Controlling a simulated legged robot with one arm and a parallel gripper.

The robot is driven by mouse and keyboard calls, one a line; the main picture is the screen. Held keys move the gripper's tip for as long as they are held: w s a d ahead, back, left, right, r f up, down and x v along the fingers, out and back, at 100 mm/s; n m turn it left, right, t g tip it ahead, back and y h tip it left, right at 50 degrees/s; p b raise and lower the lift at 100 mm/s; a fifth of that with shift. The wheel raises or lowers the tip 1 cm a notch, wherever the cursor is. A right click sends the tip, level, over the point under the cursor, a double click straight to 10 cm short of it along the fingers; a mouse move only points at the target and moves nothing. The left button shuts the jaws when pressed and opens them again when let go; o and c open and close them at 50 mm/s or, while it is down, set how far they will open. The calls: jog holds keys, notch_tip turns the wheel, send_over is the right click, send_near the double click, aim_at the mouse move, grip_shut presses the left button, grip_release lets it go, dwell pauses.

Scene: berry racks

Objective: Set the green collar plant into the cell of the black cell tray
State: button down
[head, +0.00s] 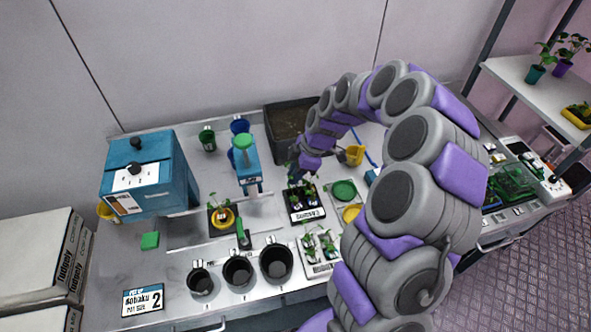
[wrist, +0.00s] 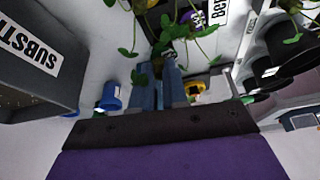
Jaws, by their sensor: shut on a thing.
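My gripper (head: 298,174) is low over the black cell tray (head: 306,217), at its back edge. In the wrist view my gripper (wrist: 167,72) is shut, with green leaves around its fingertips. These leaves appear to belong to the held plant (wrist: 143,77); its collar is hidden, so I cannot see its colour. The black cell tray (wrist: 213,30) shows beyond the fingertips in the wrist view, with a white label and a purple collar plant (wrist: 194,17) in it. I cannot tell whether the held plant touches the tray or sits in a cell.
A white tray with plants (head: 318,269) stands in front of the black tray. Black pots (head: 238,270) line the front edge. A substrate bin (head: 283,122) is behind; green (head: 344,190) and yellow discs lie right.

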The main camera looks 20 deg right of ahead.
jog(key=shift+f+b, duration=1.05)
jog(key=shift+f, duration=1.2)
jog(key=c, duration=1.1)
grip_release()
jog(key=shift+r, duration=0.1)
jog(key=shift+r+p, duration=0.95)
jog(key=shift+r, duration=3.45)
jog(key=shift+r, duration=0.1)
